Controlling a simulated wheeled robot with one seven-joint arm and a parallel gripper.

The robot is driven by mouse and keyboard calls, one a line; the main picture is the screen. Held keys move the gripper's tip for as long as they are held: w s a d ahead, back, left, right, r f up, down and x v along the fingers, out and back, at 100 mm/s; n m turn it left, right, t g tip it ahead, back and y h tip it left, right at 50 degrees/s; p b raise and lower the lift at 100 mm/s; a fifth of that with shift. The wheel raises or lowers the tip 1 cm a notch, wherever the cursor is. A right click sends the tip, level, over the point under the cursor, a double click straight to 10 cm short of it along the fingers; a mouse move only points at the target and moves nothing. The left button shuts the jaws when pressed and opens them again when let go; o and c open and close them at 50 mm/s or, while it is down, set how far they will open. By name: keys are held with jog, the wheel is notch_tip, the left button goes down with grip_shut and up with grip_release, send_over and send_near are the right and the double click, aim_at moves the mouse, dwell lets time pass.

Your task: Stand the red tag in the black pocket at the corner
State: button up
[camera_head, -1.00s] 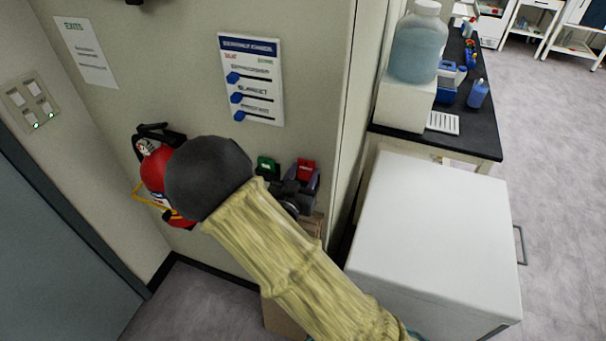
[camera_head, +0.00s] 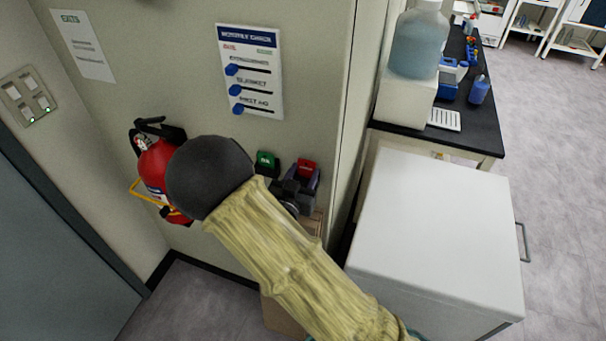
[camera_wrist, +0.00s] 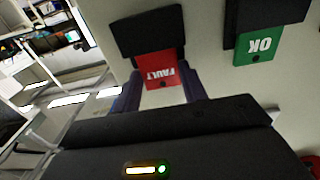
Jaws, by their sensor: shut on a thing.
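The red tag (camera_wrist: 159,71), marked FAULT, is between the two purple fingers of my gripper (camera_wrist: 160,80) in the wrist view. My gripper is shut on it. The far end of the tag meets the black pocket (camera_wrist: 150,32) on the wall and looks to be inside it; how deep it sits I cannot tell. In the head view the red tag (camera_head: 306,167) shows just above my dark gripper, close to the wall's right corner. My arm hides most of the pocket there.
A green OK tag (camera_wrist: 258,46) stands in a second black pocket (camera_wrist: 272,18) beside the first. A red fire extinguisher (camera_head: 154,168) hangs on the wall left of my arm. A white cabinet (camera_head: 435,230) stands close on the right. A poster (camera_head: 250,72) is above.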

jog(key=shift+f+b, duration=0.4)
jog(key=shift+b, duration=0.05)
dwell(0.3)
jog(key=o, duration=1)
jog(key=shift+o, duration=0.2)
jog(key=shift+s, duration=0.1)
jog(key=v, duration=0.6)
dwell(0.5)
jog(key=shift+d, duration=0.1)
dwell(0.3)
